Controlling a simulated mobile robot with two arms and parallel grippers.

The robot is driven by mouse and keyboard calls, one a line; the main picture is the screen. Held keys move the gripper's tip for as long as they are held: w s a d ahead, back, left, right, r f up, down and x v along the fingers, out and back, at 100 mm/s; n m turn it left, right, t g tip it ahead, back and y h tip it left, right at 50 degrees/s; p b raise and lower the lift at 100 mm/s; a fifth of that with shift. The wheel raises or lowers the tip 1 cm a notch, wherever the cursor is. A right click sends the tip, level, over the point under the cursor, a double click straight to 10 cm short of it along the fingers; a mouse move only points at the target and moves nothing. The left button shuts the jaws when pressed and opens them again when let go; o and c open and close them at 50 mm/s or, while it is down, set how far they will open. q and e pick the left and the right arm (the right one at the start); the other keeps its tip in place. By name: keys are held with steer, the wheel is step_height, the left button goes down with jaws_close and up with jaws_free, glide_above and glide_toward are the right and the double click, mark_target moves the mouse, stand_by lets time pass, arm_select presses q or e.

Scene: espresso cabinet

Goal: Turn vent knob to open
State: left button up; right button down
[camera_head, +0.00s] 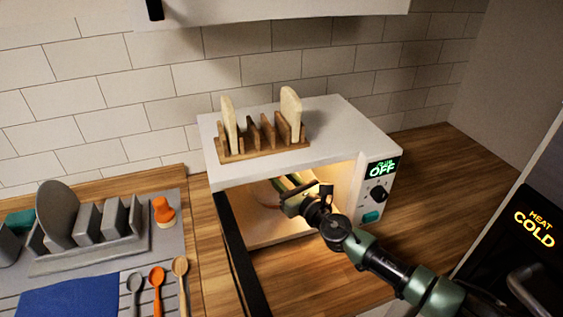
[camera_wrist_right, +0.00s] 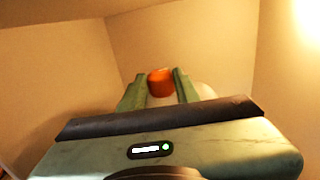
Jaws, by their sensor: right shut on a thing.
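The open microwave (camera_head: 359,190) stands on the counter, its inside lit. My right gripper (camera_head: 283,186) reaches into it. In the right wrist view, an orange-red knob (camera_wrist_right: 160,82) sits between the two green fingers of my right gripper (camera_wrist_right: 159,76), which is shut on it. A pale rounded surface (camera_wrist_right: 207,90) shows just behind the right finger, mostly hidden. In the head view the gripper hides the knob, and a round edge shows in the cavity beside the fingers. How far the knob is turned cannot be made out. My left gripper is not in view.
The dark microwave door (camera_head: 240,255) stands open left of my arm. The cavity walls are close around the gripper. A wooden rack (camera_head: 262,140) with bread stands on top. A grey drying rack (camera_head: 90,255) and several spoons lie left. Free counter is at right.

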steer(key=m+h+p, duration=0.1)
steer(key=t+h+p, duration=0.1)
steer(key=p, duration=0.1)
steer(key=shift+s+a+r+m+h, duration=0.2)
steer(key=shift+a+m+h, duration=0.1)
steer(key=shift+m, duration=0.1)
steer(key=m+h, duration=0.1)
steer(key=t+h+p, duration=0.1)
steer(key=shift+a+f+m+h, duration=0.2)
steer(key=shift+f+m+h, duration=0.1)
steer(key=shift+m, duration=0.1)
steer(key=shift+a+f+m+t+h, duration=0.15)
steer(key=shift+m+t+h, duration=0.25)
steer(key=shift+m+h, duration=0.55)
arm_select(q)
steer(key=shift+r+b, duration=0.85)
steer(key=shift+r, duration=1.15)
arm_select(e)
steer(key=shift+a+m+h, duration=0.1)
steer(key=shift+m+h, duration=0.85)
steer(key=shift+h, duration=1.5)
steer(key=c, duration=1)
jaws_free()
steer(key=shift+c, duration=0.2)
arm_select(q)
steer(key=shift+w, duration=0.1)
arm_select(e)
steer(key=shift+w, duration=0.1)
steer(key=shift+r, duration=0.2)
